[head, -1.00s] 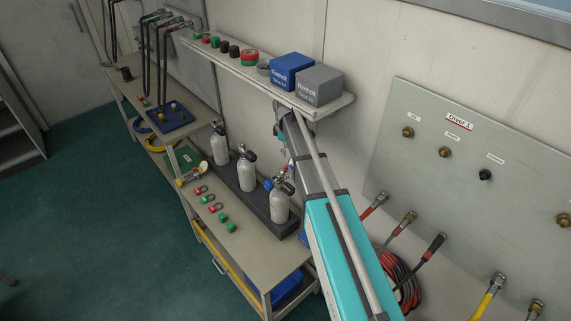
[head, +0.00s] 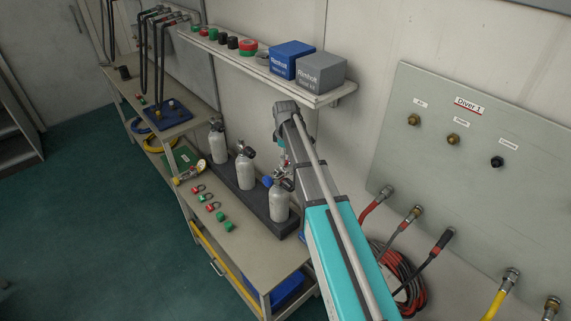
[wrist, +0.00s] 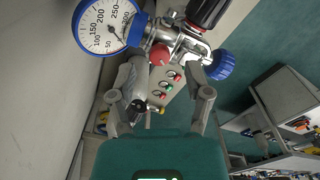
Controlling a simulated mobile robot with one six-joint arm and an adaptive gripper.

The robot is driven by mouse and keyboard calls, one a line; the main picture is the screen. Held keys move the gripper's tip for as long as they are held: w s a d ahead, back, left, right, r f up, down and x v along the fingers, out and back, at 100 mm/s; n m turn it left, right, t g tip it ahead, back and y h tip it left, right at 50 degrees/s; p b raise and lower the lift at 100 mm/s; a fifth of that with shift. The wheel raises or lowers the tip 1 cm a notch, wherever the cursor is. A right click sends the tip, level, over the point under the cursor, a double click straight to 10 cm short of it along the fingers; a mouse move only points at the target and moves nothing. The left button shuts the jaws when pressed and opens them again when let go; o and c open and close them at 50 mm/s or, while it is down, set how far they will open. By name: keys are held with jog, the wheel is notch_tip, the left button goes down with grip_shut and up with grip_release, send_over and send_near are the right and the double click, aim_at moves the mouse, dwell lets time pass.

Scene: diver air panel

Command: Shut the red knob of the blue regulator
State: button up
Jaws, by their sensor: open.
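The blue regulator (wrist: 180,42) fills the top of the wrist view, with a blue-rimmed gauge (wrist: 103,24) at left and a blue handwheel (wrist: 222,64) at right. Its red knob (wrist: 160,55) is a small rounded knob near the middle. My gripper (wrist: 165,70) is open, one finger on each side below the red knob. The knob shows between the fingertips and I see no grip on it. In the head view a bit of the regulator's blue (head: 267,181) shows by the nearest cylinder (head: 279,205); my arm hides the red knob there.
Several grey cylinders stand in a dark rack (head: 256,209) on the bench (head: 250,258). A shelf (head: 300,96) with a blue box (head: 291,59) and a grey box (head: 321,74) overhangs them. The Diver 1 panel (head: 450,180) is on the wall at right.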

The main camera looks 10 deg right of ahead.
jog(key=shift+f+b, duration=0.7)
jog(key=shift+f, duration=0.25)
jog(key=shift+c, duration=0.3)
grip_shut()
